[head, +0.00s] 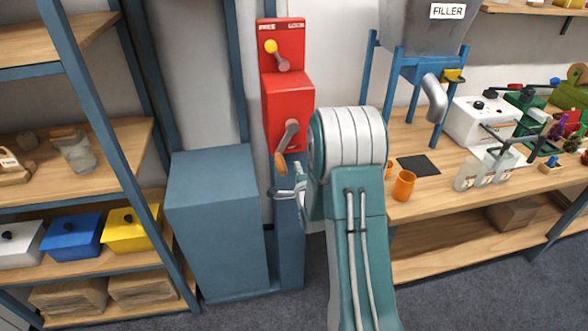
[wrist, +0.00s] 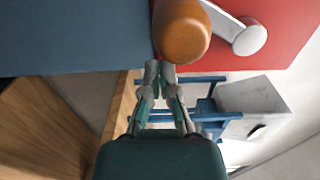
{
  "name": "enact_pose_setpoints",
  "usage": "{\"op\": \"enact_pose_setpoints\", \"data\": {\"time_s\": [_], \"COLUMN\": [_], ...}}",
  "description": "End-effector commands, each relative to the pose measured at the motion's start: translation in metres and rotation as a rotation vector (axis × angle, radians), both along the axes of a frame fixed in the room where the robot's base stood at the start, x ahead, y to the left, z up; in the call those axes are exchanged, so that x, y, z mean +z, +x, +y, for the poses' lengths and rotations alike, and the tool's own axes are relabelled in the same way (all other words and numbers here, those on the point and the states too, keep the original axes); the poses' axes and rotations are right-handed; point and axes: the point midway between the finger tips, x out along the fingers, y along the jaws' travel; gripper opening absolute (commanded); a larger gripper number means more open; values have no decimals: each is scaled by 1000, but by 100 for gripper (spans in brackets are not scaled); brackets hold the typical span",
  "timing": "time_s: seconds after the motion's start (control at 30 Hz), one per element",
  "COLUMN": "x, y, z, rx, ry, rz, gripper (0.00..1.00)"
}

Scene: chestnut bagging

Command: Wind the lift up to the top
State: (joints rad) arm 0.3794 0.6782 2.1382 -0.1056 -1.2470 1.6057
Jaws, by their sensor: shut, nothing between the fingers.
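The red winch box (head: 288,105) stands on a narrow blue-grey post. Its grey crank arm (head: 289,135) slants down to the left and ends in an orange-brown handle (head: 280,163). Above it, a red plate (head: 293,36) carries a lever with a yellow knob (head: 270,46), which points up and left. My gripper (head: 274,193) is just below the handle. In the wrist view the handle (wrist: 182,32) is close in front of my shut fingertips (wrist: 159,68); nothing is between them. I cannot tell whether they touch the handle.
A large blue-grey box (head: 212,215) stands left of the post. Shelves with lidded bins (head: 72,236) are at the left. At the right, a workbench (head: 440,200) holds orange cups (head: 403,185), jars and the filler (head: 425,30). The grey floor (head: 270,312) in front is clear.

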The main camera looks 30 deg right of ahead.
Motion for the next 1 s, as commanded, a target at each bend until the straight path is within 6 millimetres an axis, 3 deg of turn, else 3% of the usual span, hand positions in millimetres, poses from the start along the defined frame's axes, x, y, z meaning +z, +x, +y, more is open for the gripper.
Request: {"op": "enact_pose_setpoints", "data": {"time_s": [0.47,0.7,1.0], "x": [23,50,94], "y": [18,25,28], "z": [66,90,102], "rx": [8,11,8], "ry": [-3,-7,-9], "rz": [-1,-1,-9], "gripper": [0,0,0]}}
